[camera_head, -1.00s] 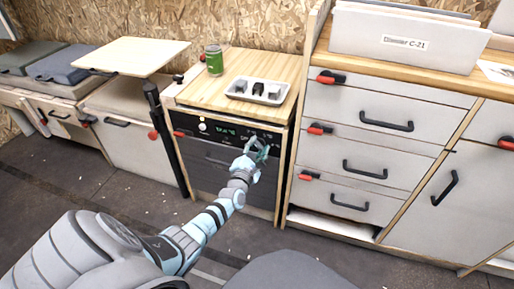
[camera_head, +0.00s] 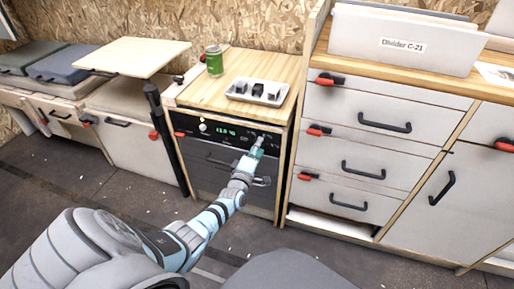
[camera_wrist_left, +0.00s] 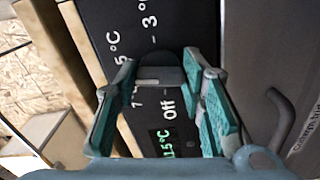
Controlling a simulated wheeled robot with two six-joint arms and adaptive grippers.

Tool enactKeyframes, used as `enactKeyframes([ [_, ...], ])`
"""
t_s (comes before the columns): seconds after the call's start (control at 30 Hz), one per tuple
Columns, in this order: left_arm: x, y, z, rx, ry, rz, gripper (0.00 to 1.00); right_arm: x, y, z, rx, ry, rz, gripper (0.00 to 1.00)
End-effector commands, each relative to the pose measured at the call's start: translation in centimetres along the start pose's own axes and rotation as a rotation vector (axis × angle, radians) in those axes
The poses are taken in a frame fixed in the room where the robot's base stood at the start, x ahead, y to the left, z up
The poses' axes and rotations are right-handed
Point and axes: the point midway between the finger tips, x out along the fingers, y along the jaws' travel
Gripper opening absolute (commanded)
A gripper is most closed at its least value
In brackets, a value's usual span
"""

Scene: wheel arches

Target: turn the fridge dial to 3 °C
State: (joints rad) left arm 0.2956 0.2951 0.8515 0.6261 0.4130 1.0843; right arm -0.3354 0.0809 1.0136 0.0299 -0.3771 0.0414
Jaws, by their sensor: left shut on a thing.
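The fridge (camera_head: 225,170) has a dark front with a black control panel and a lit green display, too small to read surely. In the left wrist view the dark dial (camera_wrist_left: 165,77) sits between my finger pads. Printed labels "5 °C", "3 °C" and "Off" stand around it, with one partly hidden by a finger. A light mark shows at the left of the dial in that view. My left gripper (camera_head: 257,150) is at the right part of the panel, shut on the dial; it also shows in the wrist view (camera_wrist_left: 160,62). My right gripper is out of view.
Drawers (camera_head: 350,200) with black handles are at the right. A raised board (camera_head: 140,55) on a black post is at the left.

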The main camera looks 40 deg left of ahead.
Motion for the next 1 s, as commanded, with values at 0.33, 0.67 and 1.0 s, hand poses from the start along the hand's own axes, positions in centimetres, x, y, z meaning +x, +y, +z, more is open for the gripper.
enactKeyframes([
  [0.33, -0.1, -0.2, 0.0, 0.326, -0.002, -0.005, 0.09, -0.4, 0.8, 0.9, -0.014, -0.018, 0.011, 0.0],
  [0.67, -0.1, -0.3, 0.0, 0.639, -0.002, -0.005, 0.09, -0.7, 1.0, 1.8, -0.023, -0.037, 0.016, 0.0],
  [1.0, -0.1, -0.3, 0.0, 0.961, -0.003, -0.004, 0.09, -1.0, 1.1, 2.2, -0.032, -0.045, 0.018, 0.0],
])
